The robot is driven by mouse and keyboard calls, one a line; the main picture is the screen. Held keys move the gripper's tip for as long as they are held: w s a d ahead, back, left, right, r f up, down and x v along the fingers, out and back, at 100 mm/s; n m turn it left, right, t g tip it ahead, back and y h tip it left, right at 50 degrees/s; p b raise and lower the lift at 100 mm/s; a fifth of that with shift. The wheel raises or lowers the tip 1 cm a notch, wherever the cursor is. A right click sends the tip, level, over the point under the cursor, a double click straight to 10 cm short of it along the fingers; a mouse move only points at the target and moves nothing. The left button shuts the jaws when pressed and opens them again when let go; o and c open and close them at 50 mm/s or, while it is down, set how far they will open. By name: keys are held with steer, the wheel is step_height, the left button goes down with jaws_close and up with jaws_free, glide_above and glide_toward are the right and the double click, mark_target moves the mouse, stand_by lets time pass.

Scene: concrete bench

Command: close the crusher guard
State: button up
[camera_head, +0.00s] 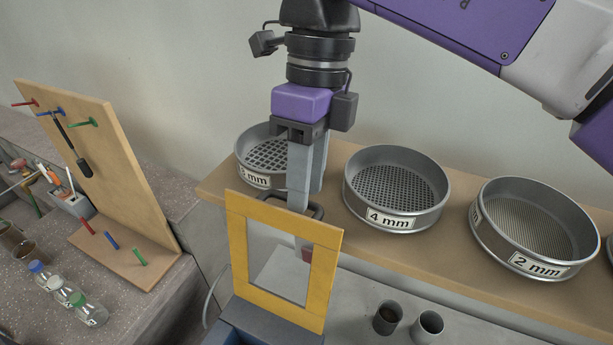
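The crusher guard (236,254) is a yellow frame around a clear pane, standing nearly upright at the lower middle of the head view. A dark handle (318,211) is at its top edge. The crusher (265,325) shows only as a dark grey and blue body below the guard, cut off by the picture's bottom edge. My gripper (303,205) points down at the guard's top edge, its long grey fingers passing beside the handle and partly behind the frame. A small reddish patch shows through the pane below them. I cannot tell whether the fingers touch the handle or how far apart they are.
A wooden shelf (455,240) behind the guard carries several sieves, including the 4 mm (395,220) and 2 mm (538,262) ones. Two small cups (387,318) stand right of the crusher. A wooden peg board (120,175) and bottles (62,290) are at left.

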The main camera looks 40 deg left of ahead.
steer(key=shift+s+f, duration=0.1)
steer(key=shift+f, duration=0.15)
steer(key=shift+c, duration=0.2)
jaws_close()
stand_by(1.1)
